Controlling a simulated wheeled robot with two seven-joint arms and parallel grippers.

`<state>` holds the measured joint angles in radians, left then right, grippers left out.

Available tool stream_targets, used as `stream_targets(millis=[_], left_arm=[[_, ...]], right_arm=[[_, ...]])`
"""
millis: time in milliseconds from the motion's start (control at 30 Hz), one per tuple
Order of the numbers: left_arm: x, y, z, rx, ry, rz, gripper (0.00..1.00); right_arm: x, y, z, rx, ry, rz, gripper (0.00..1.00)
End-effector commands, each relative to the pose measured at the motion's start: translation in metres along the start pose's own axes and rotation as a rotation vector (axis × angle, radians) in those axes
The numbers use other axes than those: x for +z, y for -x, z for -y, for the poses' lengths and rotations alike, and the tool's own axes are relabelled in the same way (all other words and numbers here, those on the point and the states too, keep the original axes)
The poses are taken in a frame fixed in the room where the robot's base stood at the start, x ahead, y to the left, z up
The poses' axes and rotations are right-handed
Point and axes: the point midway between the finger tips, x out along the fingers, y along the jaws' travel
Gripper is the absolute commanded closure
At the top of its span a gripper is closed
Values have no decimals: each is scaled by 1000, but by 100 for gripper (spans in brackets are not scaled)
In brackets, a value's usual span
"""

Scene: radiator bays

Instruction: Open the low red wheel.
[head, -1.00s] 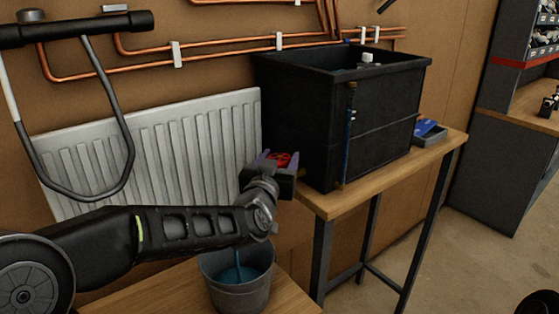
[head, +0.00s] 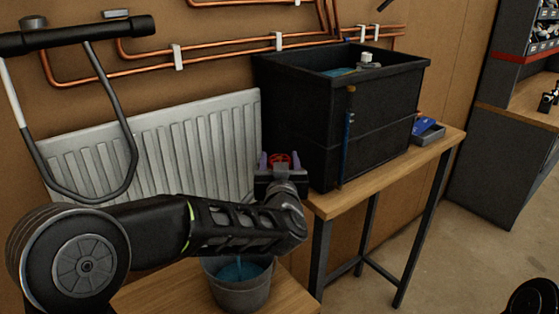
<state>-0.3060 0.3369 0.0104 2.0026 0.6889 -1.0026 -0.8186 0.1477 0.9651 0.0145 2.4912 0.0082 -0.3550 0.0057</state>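The low red wheel (head: 280,160) is just right of the white radiator and left of the black tank. My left gripper (head: 280,161) is at the wheel, with its two purple fingers apart, one on each side of it. The gripper body hides the wheel's lower part and what is below it. I cannot tell whether the fingers press on the rim or stand clear. My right gripper is not in view.
The black tank (head: 385,115) stands on a wooden table (head: 325,205), with blue liquid inside. A grey bucket (head: 241,294) with blue liquid stands below my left forearm.

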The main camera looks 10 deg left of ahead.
Motion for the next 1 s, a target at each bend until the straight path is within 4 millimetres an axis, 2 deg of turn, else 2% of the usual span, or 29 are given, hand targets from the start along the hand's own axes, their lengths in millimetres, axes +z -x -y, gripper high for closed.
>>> stream_targets(millis=[33,233,567,667,1000], left_arm=[[0,0,0,0,0,-1,40],[0,0,0,0,0,0,24],[0,4,0,1,1,0,24],[1,12,-1,3,1,0,24],[1,66,-1,3,2,-1,24]], right_arm=[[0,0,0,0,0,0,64],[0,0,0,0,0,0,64],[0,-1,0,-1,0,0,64],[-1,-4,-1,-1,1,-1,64],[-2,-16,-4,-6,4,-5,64]])
